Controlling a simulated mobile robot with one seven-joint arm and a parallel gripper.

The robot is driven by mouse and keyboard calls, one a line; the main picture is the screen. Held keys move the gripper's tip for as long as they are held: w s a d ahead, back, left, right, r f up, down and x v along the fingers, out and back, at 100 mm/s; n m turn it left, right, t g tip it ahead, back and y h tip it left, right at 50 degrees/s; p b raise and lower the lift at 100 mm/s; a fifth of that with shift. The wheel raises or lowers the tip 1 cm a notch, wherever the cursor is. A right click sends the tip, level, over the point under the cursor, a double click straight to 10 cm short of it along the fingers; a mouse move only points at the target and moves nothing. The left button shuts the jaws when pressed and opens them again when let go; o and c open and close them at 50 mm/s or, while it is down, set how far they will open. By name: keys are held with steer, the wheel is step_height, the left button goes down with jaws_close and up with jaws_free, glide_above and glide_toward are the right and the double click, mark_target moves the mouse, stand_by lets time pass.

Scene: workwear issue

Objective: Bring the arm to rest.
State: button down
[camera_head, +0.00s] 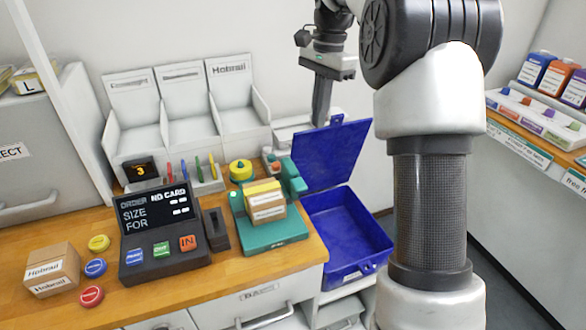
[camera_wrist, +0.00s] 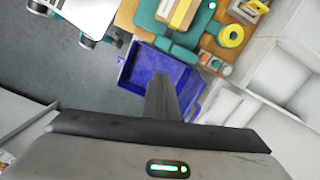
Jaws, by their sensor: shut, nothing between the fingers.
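My gripper (camera_head: 322,104) hangs above and behind the blue crate (camera_head: 378,240), near its raised lid (camera_head: 330,155), with its fingers pointing down. The fingers are together and hold nothing. In the wrist view my gripper (camera_wrist: 160,88) reaches across the picture in front of the blue crate (camera_wrist: 132,78). Whether the fingers touch the lid I cannot tell. My arm comes down on the right in the head view and hides part of the wall and floor behind it.
The wooden counter (camera_head: 235,285) holds a black order terminal (camera_head: 160,235), a green stand with boxes (camera_head: 270,235), a yellow tape roll (camera_head: 241,171), colored discs and cartons (camera_head: 50,270). White bins (camera_head: 185,105) stand behind. A shelf (camera_head: 530,150) with bottles is at right.

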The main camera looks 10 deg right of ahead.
steer(key=s+a+r+n+t+p, duration=0.35)
steer(key=s+r+n, duration=0.25)
steer(key=s+r, duration=0.65)
steer(key=s+f+n+t+p, duration=0.1)
steer(key=s+f+n+p, duration=0.1)
steer(key=s, duration=0.6)
steer(key=s+f+n+t+h+p, duration=0.1)
steer(key=s+n, duration=0.3)
steer(key=s, duration=0.5)
steer(key=shift+s+f+t+p, duration=0.15)
steer(key=shift+f+t+p, duration=0.2)
steer(key=shift+f+p, duration=0.35)
